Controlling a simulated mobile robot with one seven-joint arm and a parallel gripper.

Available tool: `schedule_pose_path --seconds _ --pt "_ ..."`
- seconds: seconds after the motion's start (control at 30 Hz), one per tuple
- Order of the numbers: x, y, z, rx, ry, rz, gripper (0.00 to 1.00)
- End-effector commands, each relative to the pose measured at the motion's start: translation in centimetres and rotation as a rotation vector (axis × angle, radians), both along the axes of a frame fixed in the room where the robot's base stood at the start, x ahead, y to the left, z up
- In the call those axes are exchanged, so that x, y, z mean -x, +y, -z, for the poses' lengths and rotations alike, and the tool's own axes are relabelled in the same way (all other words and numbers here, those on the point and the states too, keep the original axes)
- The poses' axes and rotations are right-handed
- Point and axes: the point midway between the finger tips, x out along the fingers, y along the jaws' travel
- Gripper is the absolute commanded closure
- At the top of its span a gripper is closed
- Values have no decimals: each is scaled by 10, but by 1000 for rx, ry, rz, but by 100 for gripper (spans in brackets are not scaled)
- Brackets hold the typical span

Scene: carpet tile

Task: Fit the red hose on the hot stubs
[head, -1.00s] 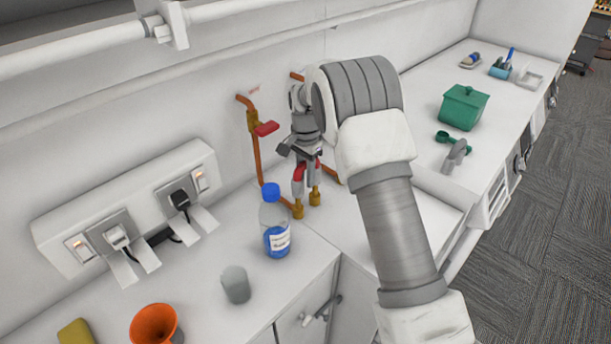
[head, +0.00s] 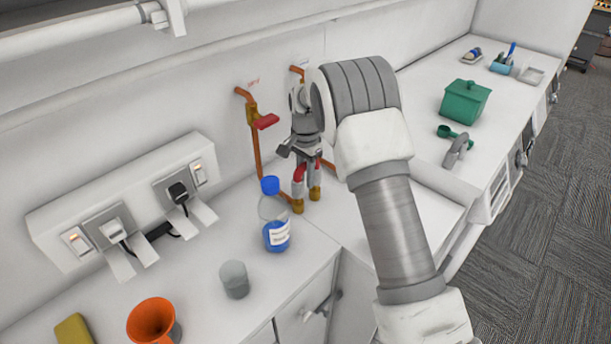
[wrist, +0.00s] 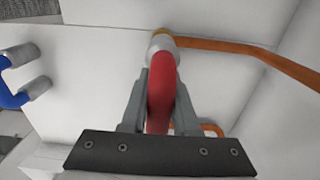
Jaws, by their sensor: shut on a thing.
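The red hose (head: 299,173) is a short bent piece with grey ends, held upright in my gripper (head: 304,170) at the back wall. In the wrist view the red hose (wrist: 161,92) runs between the grey fingers of my gripper (wrist: 160,98). Two brass stubs stand side by side on the counter, a left one (head: 297,206) and a right one (head: 315,194). The hose's grey ends are right above and touching or partly over the stubs; how deep they sit is unclear. In the wrist view one grey end meets a brass stub (wrist: 162,34).
A copper pipe with a red-handled valve (head: 266,121) is left of my gripper. A blue-capped bottle (head: 276,228) stands close in front-left. A grey cup (head: 234,280) and orange funnel (head: 154,322) are nearer. A blue piece with grey ends (wrist: 22,92) shows in the wrist view.

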Motion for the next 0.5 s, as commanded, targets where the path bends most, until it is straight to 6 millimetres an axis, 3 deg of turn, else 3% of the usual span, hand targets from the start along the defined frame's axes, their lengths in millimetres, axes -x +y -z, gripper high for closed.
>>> schedule_pose_path --seconds 0.5 --pt "0 0 14 0 0 0 100"
